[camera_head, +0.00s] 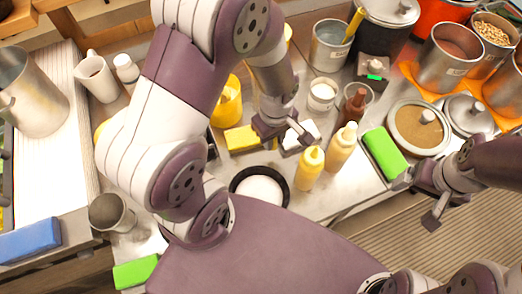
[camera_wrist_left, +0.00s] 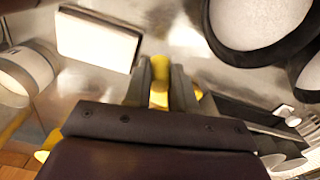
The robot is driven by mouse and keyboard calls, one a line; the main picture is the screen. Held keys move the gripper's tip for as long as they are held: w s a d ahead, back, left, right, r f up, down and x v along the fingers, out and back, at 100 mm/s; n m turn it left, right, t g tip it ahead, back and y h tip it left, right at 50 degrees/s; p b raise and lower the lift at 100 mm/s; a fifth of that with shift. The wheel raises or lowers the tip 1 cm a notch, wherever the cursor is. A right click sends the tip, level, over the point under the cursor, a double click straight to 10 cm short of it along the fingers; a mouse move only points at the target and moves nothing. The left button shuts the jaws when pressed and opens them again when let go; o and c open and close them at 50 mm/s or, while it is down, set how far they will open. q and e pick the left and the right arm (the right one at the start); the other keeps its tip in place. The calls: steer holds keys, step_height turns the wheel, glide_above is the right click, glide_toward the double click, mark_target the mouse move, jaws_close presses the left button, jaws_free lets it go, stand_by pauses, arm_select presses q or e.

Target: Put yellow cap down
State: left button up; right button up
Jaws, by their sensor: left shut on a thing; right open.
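My left gripper (camera_head: 286,138) is in the middle of the counter, above the gap between a yellow block (camera_head: 241,138) and a white block (camera_head: 301,135). In the left wrist view its fingers (camera_wrist_left: 160,82) are shut on a small yellow thing, which appears to be the yellow cap (camera_wrist_left: 158,95). Only a narrow part of it shows between the fingers. I cannot make out the cap in the head view. My right gripper (camera_head: 425,203) is open and empty at the right, off the counter's front edge.
Two yellow sauce bottles (camera_head: 309,168) stand right of my left gripper. A black-rimmed round dish (camera_head: 260,186) with white contents lies in front. A yellow container (camera_head: 227,102) stands behind the yellow block. A green block (camera_head: 384,154) and metal pots (camera_head: 447,55) are at the right.

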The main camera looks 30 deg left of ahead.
arm_select(q)
steer(key=shift+s+a+f, duration=0.45)
steer(key=shift+a, duration=0.15)
steer(key=shift+s+a+f, duration=0.4)
steer(key=shift+a+f, duration=0.05)
steer(key=shift+a, duration=0.15)
steer(key=f, duration=0.3)
steer(key=shift+s+d+f, duration=0.1)
steer(key=shift+s+f, duration=0.2)
steer(key=shift+f, duration=0.1)
steer(key=shift+w+f, duration=0.2)
steer(key=shift+s+f, duration=0.1)
steer(key=o, duration=0.8)
